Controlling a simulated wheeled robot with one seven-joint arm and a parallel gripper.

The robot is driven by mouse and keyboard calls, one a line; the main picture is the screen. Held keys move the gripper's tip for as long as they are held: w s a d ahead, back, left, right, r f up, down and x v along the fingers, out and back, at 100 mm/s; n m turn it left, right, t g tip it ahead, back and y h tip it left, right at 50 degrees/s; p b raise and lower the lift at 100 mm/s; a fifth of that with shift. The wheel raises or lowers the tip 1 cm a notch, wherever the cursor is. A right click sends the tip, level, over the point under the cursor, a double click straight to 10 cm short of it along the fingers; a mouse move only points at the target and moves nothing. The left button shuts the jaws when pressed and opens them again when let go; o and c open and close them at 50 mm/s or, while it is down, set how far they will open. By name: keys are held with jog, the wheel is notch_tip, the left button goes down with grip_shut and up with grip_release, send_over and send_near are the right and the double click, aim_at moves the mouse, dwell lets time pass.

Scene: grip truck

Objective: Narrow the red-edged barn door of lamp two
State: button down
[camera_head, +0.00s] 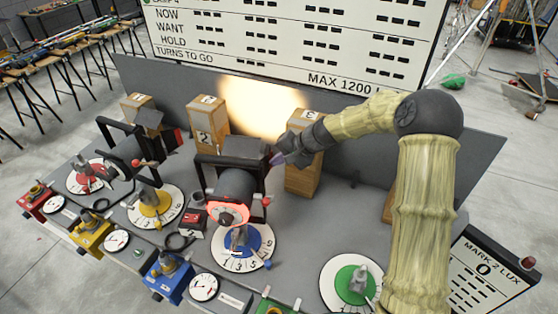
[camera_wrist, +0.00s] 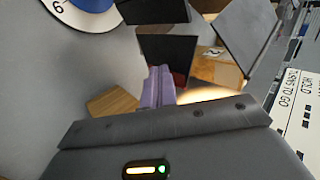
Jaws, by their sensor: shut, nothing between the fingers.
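A lit black lamp (camera_head: 238,190) stands over the blue dial (camera_head: 243,247) in the head view. A dark barn door (camera_head: 232,163) is at its far end. My gripper (camera_head: 277,159) is shut and empty, its purple fingertips just right of that door. In the wrist view my purple fingers (camera_wrist: 158,88) are together, in front of a dark flap (camera_wrist: 165,55); touching cannot be told. Red shows beside the fingers there. Another dark flap (camera_wrist: 245,35) stands to the right. Lamp two's number is not readable.
Wooden blocks (camera_head: 206,118) stand along the grey backboard (camera_head: 400,150), where a bright glow falls. Coloured control boxes (camera_head: 170,277) line the front edge. A green dial (camera_head: 352,282) sits at right under my arm. A large score board (camera_head: 300,45) stands behind.

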jog(key=shift+w+a, duration=0.35)
jog(key=shift+a, duration=0.25)
jog(key=shift+w+a, duration=0.35)
jog(key=shift+a, duration=1.25)
jog(key=shift+w, duration=0.15)
jog(key=shift+w+p, duration=0.35)
jog(key=shift+w, duration=0.1)
dwell(0.4)
jog(key=p, duration=0.2)
send_near(268, 154)
jog(key=w+a+f, duration=0.2)
jog(key=f, duration=0.1)
jog(key=shift+w+a, duration=0.15)
jog(key=shift+a, duration=0.25)
